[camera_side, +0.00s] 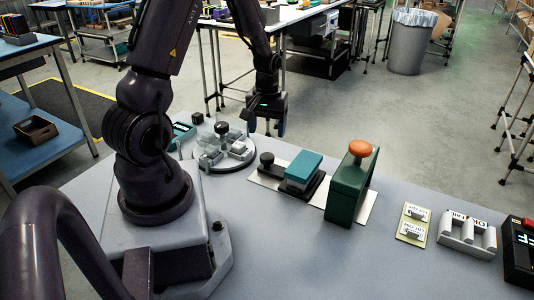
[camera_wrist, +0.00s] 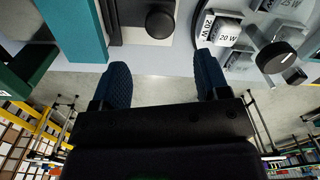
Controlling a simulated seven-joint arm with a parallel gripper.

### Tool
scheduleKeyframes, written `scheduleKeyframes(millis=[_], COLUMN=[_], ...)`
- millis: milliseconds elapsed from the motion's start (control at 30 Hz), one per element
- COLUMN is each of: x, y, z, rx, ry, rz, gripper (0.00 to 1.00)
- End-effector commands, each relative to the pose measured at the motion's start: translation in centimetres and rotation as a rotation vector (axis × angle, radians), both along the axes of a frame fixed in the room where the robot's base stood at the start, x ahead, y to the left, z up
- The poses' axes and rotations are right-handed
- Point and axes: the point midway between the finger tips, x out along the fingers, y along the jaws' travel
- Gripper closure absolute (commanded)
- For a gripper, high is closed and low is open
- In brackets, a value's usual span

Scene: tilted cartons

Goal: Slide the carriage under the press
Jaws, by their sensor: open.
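The carriage (camera_side: 304,171) is a teal block on a dark sled with a black knob (camera_side: 266,160) at its left end. It sits on a pale base plate (camera_side: 366,211), left of the press (camera_side: 347,190), a dark green block with an orange button on top. The carriage is outside the press. In the wrist view the black knob (camera_wrist: 160,22), teal block (camera_wrist: 72,27) and part of the green press (camera_wrist: 22,72) show at the top left. My gripper (camera_side: 266,122) is open and empty, above the bench's far side near the knob; it also shows in the wrist view (camera_wrist: 164,78).
Right of the press are a cream card (camera_side: 413,224) and a white tray (camera_side: 466,235). The front of the bench is clear.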

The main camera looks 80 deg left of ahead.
Motion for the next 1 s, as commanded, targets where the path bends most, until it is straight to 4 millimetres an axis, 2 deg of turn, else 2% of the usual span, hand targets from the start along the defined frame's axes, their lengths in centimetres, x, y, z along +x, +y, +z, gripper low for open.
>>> scheduleKeyframes(millis=[33, 200, 400, 600, 833, 867, 1000], x=[-0.2, -0.1, 0.0, 0.0, 0.0, 0.0, 0.0], y=[-0.1, -0.1, -0.1, -0.1, -0.1, -0.1, -0.1], z=[-1.3, -4.8, -7.6, -8.5, -8.6, -8.6, -8.6], rx=[-0.006, -0.004, -0.003, -0.001, 0.000, 0.000, 0.000], ry=[0.006, 0.005, 0.001, 0.000, 0.000, 0.000, 0.000], rz=[0.000, 0.001, -0.001, -0.002, -0.002, -0.002, -0.002], gripper=[0.31, 0.31, 0.31, 0.31, 0.31, 0.36, 0.68])
